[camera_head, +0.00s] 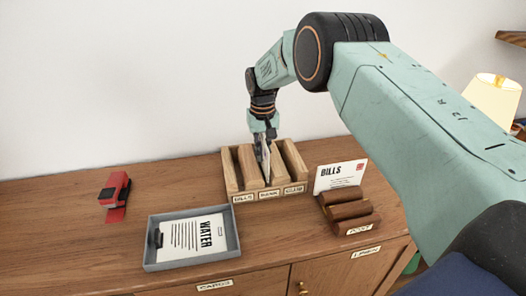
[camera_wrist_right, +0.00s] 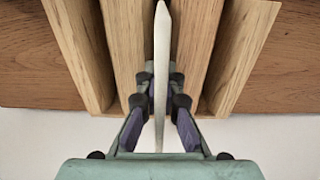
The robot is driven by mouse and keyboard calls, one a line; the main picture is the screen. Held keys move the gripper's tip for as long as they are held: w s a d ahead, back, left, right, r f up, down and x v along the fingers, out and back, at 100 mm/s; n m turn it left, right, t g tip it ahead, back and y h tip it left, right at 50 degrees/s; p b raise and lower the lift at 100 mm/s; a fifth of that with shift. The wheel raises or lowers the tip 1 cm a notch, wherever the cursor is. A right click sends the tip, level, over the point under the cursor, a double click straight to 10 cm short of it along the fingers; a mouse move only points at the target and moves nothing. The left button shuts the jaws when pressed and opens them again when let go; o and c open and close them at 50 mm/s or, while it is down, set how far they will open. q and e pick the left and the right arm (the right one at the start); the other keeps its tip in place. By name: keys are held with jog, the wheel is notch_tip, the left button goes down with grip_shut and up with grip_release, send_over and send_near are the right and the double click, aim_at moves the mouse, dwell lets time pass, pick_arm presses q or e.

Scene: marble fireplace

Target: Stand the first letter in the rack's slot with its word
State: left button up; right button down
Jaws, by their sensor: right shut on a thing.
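My right gripper (camera_head: 262,140) is above the wooden rack (camera_head: 233,183), shut on a thin white letter (camera_head: 266,168), seen almost edge-on. The letter points down at the rack's middle slot. In the right wrist view the letter (camera_wrist_right: 161,60) lies between the fingers (camera_wrist_right: 160,105), with a wooden divider apart on each side. Its written face and lower edge cannot be made out. The rack has small front labels; the left one seems to read BILLS, the middle one BANK, and the right one is unclear. My left gripper is not in view.
A dark wooden holder (camera_head: 349,212) labelled POST stands to the right, with a BILLS letter (camera_head: 340,176) upright at its back. A grey tray (camera_head: 152,262) at the front left holds a sheet marked WATER (camera_head: 198,240). A red stapler (camera_head: 114,190) lies farther left.

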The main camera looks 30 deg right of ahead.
jog(key=shift+f+b, duration=0.3)
jog(key=shift+f, duration=0.2)
jog(key=shift+f, duration=0.4)
jog(key=shift+f+b, duration=0.1)
jog(key=shift+b, duration=0.25)
jog(key=c, duration=1.8)
grip_release()
jog(key=shift+s, duration=0.1)
jog(key=o, duration=0.4)
jog(key=shift+f, duration=0.1)
jog(key=shift+c, duration=0.2)
jog(key=shift+r+p, duration=3.35)
jog(key=shift+r, duration=1.3)
